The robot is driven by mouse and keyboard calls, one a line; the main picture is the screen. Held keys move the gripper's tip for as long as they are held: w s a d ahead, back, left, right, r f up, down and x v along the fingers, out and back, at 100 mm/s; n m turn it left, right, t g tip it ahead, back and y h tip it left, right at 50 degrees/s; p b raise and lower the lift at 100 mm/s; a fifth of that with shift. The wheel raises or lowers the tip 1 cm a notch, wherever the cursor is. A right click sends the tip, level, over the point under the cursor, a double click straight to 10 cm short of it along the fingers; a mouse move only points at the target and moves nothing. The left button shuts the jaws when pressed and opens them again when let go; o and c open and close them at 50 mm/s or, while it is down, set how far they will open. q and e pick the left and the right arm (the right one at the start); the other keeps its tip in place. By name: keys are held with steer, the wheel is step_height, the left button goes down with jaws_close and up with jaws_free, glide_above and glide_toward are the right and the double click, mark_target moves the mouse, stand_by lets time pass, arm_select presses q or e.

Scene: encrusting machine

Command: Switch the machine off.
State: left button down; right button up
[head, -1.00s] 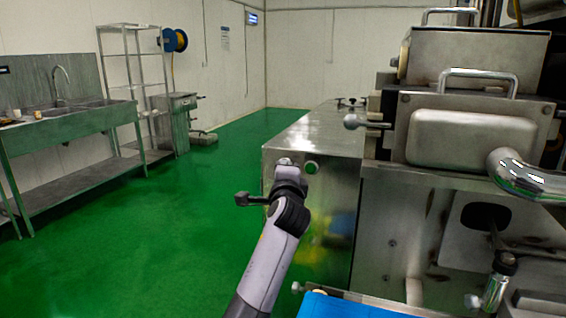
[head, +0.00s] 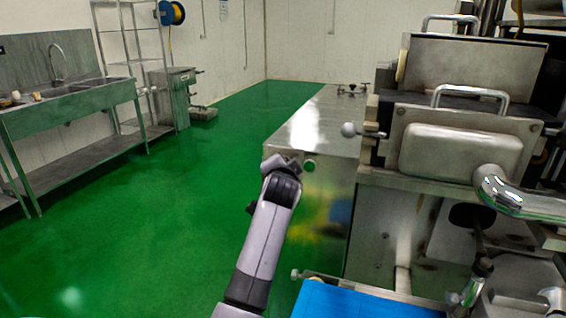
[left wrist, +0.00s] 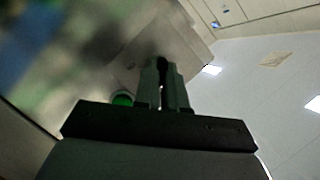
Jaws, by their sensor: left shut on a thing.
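The steel encrusting machine (head: 400,230) fills the right of the head view. A green button (head: 309,165) sits on the end panel of its long cabinet and also shows in the left wrist view (left wrist: 122,99). My left gripper (head: 281,163) is at the upper left of that panel, just left of the green button. In the left wrist view my left gripper's fingers (left wrist: 162,70) are close together on a small dark knob (left wrist: 162,62) at the panel. The knob is mostly hidden by the fingers, so its setting cannot be told. My right gripper is not in view.
A blue belt (head: 365,303) lies at the front of the machine. A round-ended lever (head: 350,130) sticks out above the cabinet. A steel sink bench (head: 75,100) and a shelf rack stand at the left. The green floor (head: 170,220) between is clear.

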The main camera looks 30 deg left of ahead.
arm_select(q)
steer(key=shift+n, duration=0.3)
stand_by(0.4)
steer(key=c, duration=1.2)
jaws_free()
steer(key=v, duration=0.7)
steer(key=shift+b, duration=0.3)
steer(key=shift+s, duration=0.1)
steer(key=shift+f, duration=0.1)
